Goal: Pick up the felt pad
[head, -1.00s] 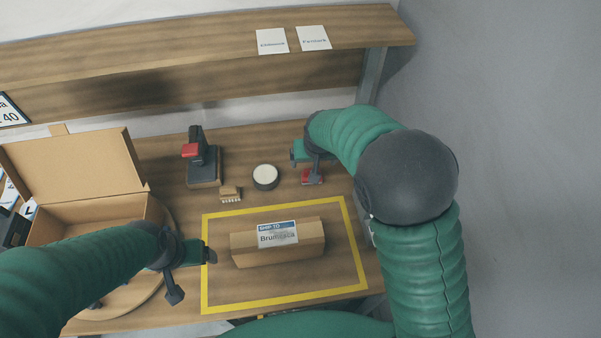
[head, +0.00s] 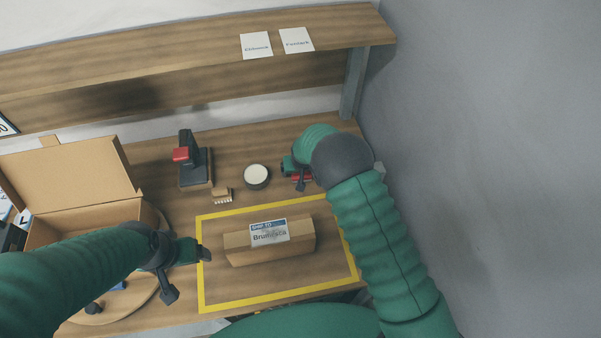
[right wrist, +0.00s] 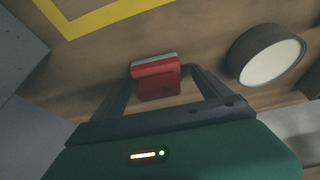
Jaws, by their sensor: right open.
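A small red block with a pale grey layer along one edge, which looks like the felt pad (right wrist: 156,78), lies on the wooden table. In the right wrist view it sits between the fingers of my right gripper (right wrist: 160,88), which is open. In the head view my right gripper (head: 299,184) is at the red pad (head: 301,176) and partly hides it; I cannot tell whether they touch. My left gripper (head: 203,253) is by the left side of the yellow frame, away from the pad; its finger opening does not show clearly.
A round tin with a pale top (head: 257,175) stands left of the pad. A small brush (head: 222,195) and a black-and-red tool (head: 193,162) are farther left. A labelled carton (head: 270,248) lies inside the yellow frame (head: 280,294). An open box (head: 85,215) is at the left, a shelf (head: 200,65) behind.

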